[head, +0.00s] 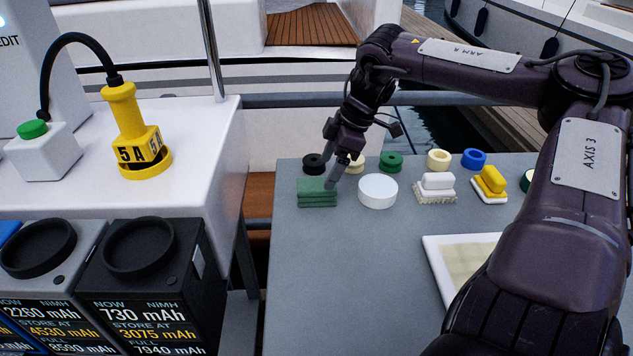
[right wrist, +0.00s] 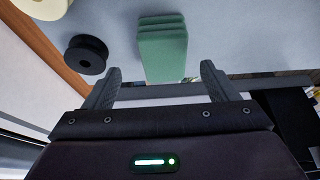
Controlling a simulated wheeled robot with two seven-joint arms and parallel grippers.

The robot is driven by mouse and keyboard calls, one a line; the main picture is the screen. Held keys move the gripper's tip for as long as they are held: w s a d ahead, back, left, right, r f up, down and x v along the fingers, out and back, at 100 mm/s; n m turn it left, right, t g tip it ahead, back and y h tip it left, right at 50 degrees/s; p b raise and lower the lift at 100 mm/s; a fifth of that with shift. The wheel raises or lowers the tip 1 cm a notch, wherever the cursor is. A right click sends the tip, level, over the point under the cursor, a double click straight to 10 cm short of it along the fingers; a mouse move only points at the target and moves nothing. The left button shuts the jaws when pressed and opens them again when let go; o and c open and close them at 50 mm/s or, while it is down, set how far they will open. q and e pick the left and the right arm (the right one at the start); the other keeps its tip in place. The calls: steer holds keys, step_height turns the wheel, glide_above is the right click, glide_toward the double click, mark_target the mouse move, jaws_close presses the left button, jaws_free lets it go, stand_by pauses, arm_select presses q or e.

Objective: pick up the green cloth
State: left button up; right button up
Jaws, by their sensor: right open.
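The green cloth (head: 317,193) is a folded stack lying on the grey table (head: 330,257), near its left edge. It also shows in the right wrist view (right wrist: 162,50), ahead of and between the two fingers. I cannot tell whether a finger touches the cloth. My left gripper does not show.
A black ring (head: 314,162) is just behind the cloth. A white round tub (head: 377,191) stands close on its right. Green (head: 391,161), cream (head: 438,159) and blue (head: 473,158) rings and two brushes (head: 435,188) are farther right. A white tray (head: 437,263) lies nearer. The table's front left is clear.

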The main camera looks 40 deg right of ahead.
mark_target(317, 184)
steer(key=shift+a+f, duration=0.5)
steer(key=shift+f, duration=0.25)
steer(key=shift+w+x, duration=0.1)
steer(key=shift+x, duration=1.05)
steer(key=shift+w+x, duration=0.15)
steer(key=shift+x, duration=1.05)
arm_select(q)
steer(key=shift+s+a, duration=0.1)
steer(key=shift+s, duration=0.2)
arm_select(e)
steer(key=shift+a+r, duration=0.15)
steer(key=shift+r, duration=0.05)
steer(key=c, duration=1.1)
steer(key=shift+o, duration=0.2)
steer(key=shift+r, duration=0.1)
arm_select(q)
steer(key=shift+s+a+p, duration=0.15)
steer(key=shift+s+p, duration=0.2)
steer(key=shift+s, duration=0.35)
arm_select(e)
step_height(317, 184, up, 20)
